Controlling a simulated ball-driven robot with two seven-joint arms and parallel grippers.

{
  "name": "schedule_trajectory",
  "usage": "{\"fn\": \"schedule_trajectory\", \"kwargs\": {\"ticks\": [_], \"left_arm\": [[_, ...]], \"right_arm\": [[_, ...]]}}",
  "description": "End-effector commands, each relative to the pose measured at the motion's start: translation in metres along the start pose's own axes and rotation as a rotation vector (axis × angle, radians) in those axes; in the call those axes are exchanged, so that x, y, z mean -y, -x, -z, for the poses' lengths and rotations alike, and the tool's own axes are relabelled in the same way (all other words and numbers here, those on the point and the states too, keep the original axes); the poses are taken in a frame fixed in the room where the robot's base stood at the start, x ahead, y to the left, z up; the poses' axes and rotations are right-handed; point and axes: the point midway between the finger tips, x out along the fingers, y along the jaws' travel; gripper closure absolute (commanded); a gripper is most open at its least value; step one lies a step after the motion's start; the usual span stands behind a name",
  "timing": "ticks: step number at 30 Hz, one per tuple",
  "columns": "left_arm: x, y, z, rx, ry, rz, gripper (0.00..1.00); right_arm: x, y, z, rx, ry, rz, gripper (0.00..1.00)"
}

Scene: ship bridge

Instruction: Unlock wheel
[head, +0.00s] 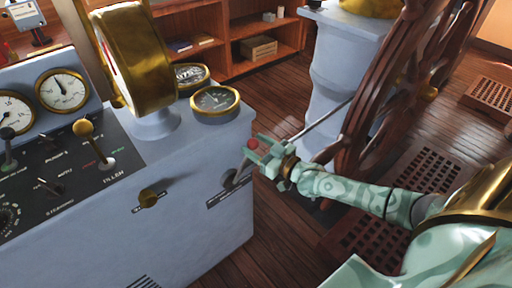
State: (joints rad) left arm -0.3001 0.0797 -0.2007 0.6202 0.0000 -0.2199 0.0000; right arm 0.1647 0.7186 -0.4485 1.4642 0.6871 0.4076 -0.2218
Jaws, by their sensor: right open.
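The ship's wheel (372,112) is a large brown spoked wheel at the right, beside a pale blue-grey pedestal (332,75). A small lever with a red knob (252,144) stands out from the right end of the console's front, above a dark label plate (228,195) whose text I cannot read. My right gripper (257,158) is open at this lever, its fingers close around or beside the red knob. I cannot tell whether they touch it. The gripper partly hides the lever. My left gripper is out of view.
The grey console (190,235) fills the left, with gauges (62,89), a brass-knobbed lever (92,142), a brass telegraph (140,55) and a brass front knob (148,198). Wooden shelves (235,68) stand behind. Floor gratings (430,180) lie under the wheel.

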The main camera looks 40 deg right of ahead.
Motion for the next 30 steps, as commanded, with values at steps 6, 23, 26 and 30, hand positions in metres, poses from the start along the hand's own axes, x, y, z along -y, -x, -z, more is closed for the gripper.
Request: {"fn": "schedule_trajectory", "kwargs": {"ticks": [6, 23, 26, 30], "left_arm": [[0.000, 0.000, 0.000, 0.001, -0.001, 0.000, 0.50], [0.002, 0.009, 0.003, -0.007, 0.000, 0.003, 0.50], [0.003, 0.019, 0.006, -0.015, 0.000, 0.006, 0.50], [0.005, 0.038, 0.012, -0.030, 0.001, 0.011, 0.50]], "right_arm": [[0.000, -0.001, 0.000, 0.001, 0.000, 0.000, 0.45], [0.005, -0.001, 0.006, 0.005, 0.034, -0.001, 1.00], [0.011, -0.002, 0.012, 0.010, 0.075, 0.000, 1.00], [0.024, -0.004, 0.021, 0.024, 0.162, 0.000, 1.00]]}}
